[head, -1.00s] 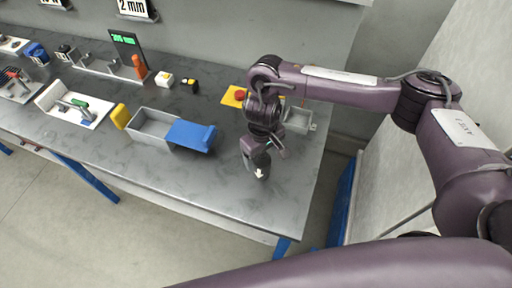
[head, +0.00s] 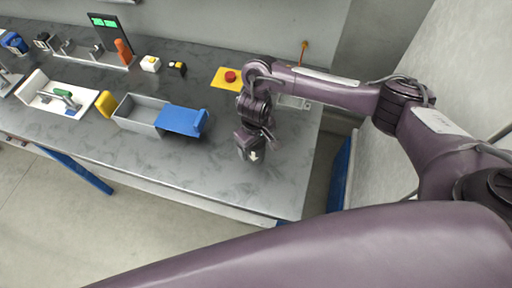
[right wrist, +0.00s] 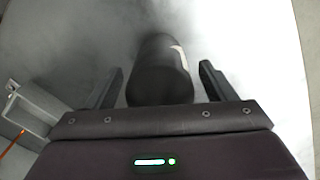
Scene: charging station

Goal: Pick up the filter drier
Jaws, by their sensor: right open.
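The filter drier is a dark, rounded cylinder (right wrist: 160,75) with a white mark, which in the head view shows as a white arrow (head: 254,156). It is on the grey workbench (head: 215,180), near the front right part. My right gripper (head: 251,146) is over it, pointing down, and covers much of it in the head view. In the right wrist view its two fingers (right wrist: 160,87) are open, one on each side of the drier, with gaps visible on both sides. My left gripper is not in view.
A grey bin with a blue lid (head: 180,120) stands left of my right gripper. A yellow plate with a red button (head: 231,76) and a grey open box (head: 294,102) lie behind it. The bench front around the drier is clear.

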